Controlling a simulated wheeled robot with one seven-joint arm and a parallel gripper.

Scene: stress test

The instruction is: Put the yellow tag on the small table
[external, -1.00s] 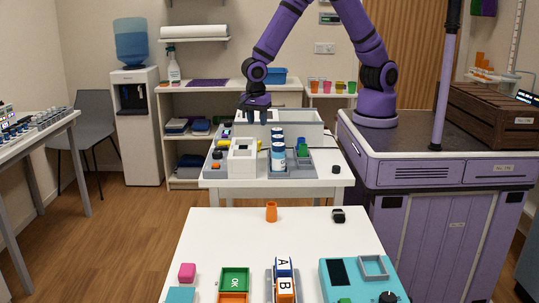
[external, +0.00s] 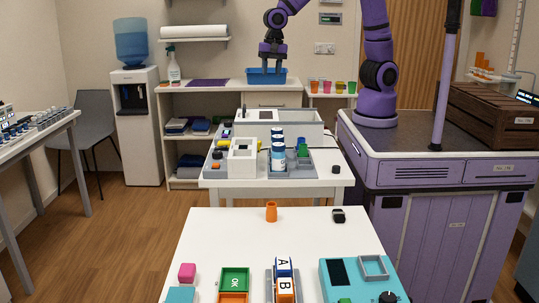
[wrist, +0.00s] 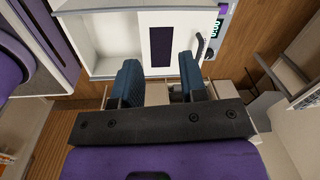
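My gripper (external: 272,70) is high above the white equipment table, in front of the blue bin on the back shelf. In the wrist view its two dark blue fingers (wrist: 160,85) stand apart with nothing visible held between them. A small yellow item (external: 223,143) lies at the left of the equipment table, partly hidden by a white box. It is too small to tell whether it is the yellow tag. A small white table (external: 318,96) with coloured cups stands at the back, right of the shelf. Which table the task means is not clear.
The equipment table (external: 335,183) holds a long white unit (external: 307,131), a white open box (external: 242,160) and several blue-and-white bottles (external: 278,157). A blue bin (external: 281,79) sits behind.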

